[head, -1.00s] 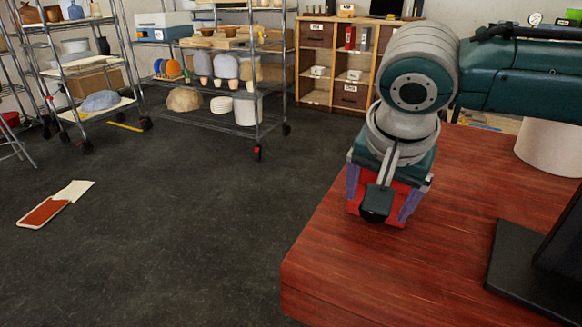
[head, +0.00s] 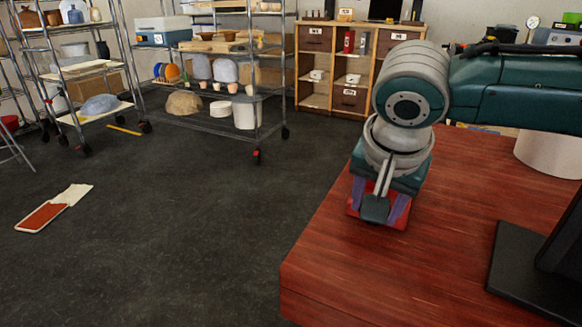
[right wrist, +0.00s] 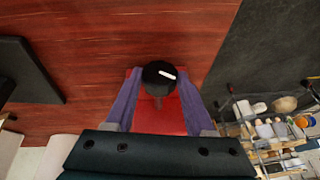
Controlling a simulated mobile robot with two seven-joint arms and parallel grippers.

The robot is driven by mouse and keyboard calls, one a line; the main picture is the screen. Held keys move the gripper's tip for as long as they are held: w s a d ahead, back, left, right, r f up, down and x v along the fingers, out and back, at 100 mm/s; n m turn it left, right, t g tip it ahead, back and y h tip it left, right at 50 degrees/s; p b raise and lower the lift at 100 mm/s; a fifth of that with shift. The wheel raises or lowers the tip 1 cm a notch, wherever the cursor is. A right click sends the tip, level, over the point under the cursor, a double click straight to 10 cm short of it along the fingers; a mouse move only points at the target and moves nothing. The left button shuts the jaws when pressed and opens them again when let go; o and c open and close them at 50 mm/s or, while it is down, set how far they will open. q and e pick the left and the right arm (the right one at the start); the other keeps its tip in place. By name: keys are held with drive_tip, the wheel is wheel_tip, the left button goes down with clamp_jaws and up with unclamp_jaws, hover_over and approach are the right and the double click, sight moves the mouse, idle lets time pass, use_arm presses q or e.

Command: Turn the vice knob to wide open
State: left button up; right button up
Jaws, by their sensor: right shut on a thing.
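The red vice (head: 353,210) sits near the far left corner of the red-brown wooden table, mostly hidden under my right gripper (head: 379,210) in the head view. In the right wrist view the vice's red body (right wrist: 175,122) lies below a round black knob (right wrist: 158,75) with a white mark pointing right and slightly down. My right gripper (right wrist: 160,78) points down, with its purple fingers on either side of the knob, shut on it. The head view hides the knob. My left gripper is not in view.
The wooden table (head: 440,240) is mostly bare around the vice. A black monitor-like stand (head: 520,275) is at the right, and a white cylinder (head: 550,150) stands behind. Wire shelves (head: 220,110) and a wooden cabinet (head: 345,65) stand beyond open dark floor.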

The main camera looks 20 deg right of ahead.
clamp_jaws()
drive_tip(key=p, duration=0.2)
drive_tip(key=g+h+p, duration=0.1)
drive_tip(key=p, duration=0.2)
drive_tip(key=shift+a+r, duration=0.2)
drive_tip(key=shift+r, duration=0.05)
drive_tip(key=shift+f+g, duration=0.15)
drive_tip(key=shift+g, duration=0.15)
drive_tip(key=shift+w+f+h, duration=0.15)
drive_tip(key=shift+h, duration=0.15)
drive_tip(key=g+h+b, duration=0.1)
drive_tip(key=b, duration=0.3)
drive_tip(key=n+g+h+b, duration=0.1)
drive_tip(key=g+b, duration=0.1)
drive_tip(key=b, duration=0.2)
drive_tip(key=shift+w+a+f+h, duration=0.1)
drive_tip(key=shift+w+f+h, duration=0.1)
drive_tip(key=shift+f+h, duration=0.1)
drive_tip(key=shift+r+b, duration=0.15)
drive_tip(key=shift+b, duration=0.5)
